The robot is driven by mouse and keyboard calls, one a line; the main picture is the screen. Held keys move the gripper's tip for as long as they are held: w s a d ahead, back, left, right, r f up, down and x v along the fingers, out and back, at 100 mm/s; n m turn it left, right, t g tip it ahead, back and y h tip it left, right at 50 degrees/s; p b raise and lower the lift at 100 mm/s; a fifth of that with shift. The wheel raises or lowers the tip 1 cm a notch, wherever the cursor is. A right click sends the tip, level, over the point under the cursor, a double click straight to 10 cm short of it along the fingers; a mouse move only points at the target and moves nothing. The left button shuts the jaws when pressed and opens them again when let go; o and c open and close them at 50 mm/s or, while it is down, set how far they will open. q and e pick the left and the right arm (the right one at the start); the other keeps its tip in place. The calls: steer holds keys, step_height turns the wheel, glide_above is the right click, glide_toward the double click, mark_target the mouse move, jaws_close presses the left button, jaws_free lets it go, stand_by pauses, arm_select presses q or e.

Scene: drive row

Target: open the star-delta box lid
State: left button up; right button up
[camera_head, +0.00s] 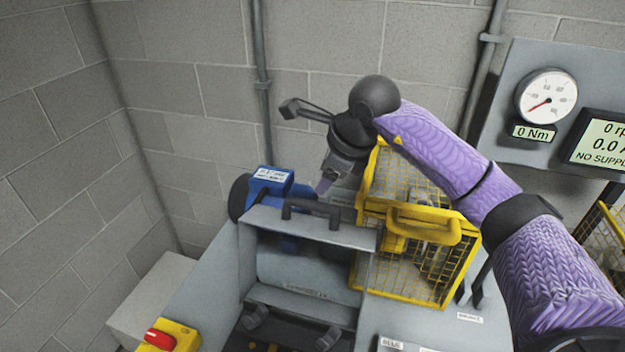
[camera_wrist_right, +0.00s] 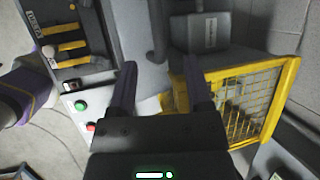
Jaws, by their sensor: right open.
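The star-delta box lid (camera_head: 305,262) is a grey panel with a black bar handle (camera_head: 310,208) at its top edge. It stands raised, with hinge-like parts at its lower edge. The dark open box interior (camera_head: 270,346), with yellow bits, shows below it. In the right wrist view the box interior with yellow bars (camera_wrist_right: 68,45) is at the upper left. My right gripper (camera_head: 325,187) is open and empty, just above and beside the handle; contact is unclear. Its two fingers (camera_wrist_right: 158,90) stand apart in the wrist view. My left gripper is out of view.
A blue motor terminal box (camera_head: 270,182) is behind the lid. A yellow mesh guard (camera_head: 420,270) stands close to its right. A yellow box with a red knob (camera_head: 160,337) is at lower left. A gauge (camera_head: 547,97) hangs at right.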

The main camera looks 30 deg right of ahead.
mark_target(310, 202)
steer(key=x, duration=0.9)
steer(key=shift+s+a+f+b, duration=0.15)
steer(key=shift+s+f+b, duration=0.1)
steer(key=shift+b, duration=0.15)
steer(key=shift+w, duration=0.1)
steer(key=shift+c, duration=0.5)
steer(key=c, duration=0.7)
jaws_close()
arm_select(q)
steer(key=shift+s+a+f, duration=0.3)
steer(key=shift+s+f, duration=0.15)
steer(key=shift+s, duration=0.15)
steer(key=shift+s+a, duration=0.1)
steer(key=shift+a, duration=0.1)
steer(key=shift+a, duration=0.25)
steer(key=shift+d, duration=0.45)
